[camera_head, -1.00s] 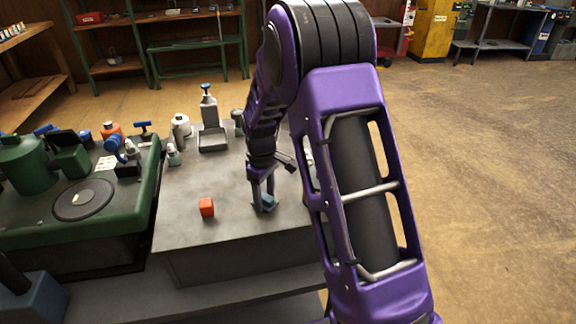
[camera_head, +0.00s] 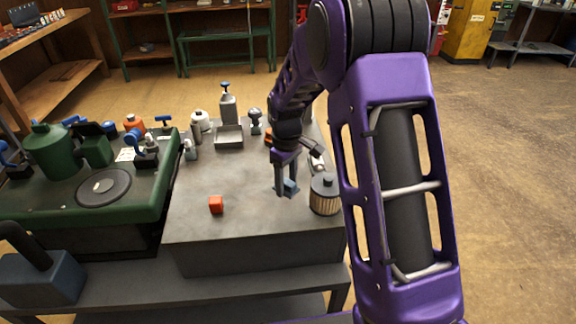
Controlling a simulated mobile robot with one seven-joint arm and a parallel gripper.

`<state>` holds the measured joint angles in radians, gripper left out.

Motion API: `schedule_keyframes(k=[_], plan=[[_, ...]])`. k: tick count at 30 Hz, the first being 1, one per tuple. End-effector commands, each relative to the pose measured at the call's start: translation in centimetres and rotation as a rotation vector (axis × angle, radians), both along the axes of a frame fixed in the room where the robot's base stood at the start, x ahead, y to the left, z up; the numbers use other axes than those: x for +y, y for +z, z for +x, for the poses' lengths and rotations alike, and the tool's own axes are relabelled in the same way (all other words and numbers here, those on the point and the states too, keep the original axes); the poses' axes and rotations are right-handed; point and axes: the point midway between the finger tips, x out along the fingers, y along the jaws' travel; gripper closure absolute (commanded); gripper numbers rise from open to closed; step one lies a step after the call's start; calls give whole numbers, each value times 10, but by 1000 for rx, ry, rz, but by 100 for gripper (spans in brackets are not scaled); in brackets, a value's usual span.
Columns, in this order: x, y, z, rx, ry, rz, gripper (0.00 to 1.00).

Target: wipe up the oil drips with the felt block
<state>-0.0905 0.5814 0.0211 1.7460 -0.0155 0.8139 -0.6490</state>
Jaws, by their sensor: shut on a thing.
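My gripper (camera_head: 286,190) is low over the right part of the grey bench top (camera_head: 235,185). It is shut on a small blue-grey block (camera_head: 290,187), which looks like the felt block. The fingers partly hide the block, and I cannot tell whether it touches the bench top. I cannot make out any oil drips on the visible grey surface; part of the top behind my arm is hidden.
A dark-capped filter (camera_head: 325,195) stands close to the right of my gripper. A grey tray (camera_head: 229,137) and bottles stand at the back. A green machine (camera_head: 130,205) is at the left. The middle top is clear.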

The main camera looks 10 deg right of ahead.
Motion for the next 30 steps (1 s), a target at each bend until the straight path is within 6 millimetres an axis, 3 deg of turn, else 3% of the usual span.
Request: schedule_keyframes(k=[8, 30], plan=[[4, 24, -1, 1, 0, -1, 97], [4, 24, -1, 0, -1, 0, 97]])
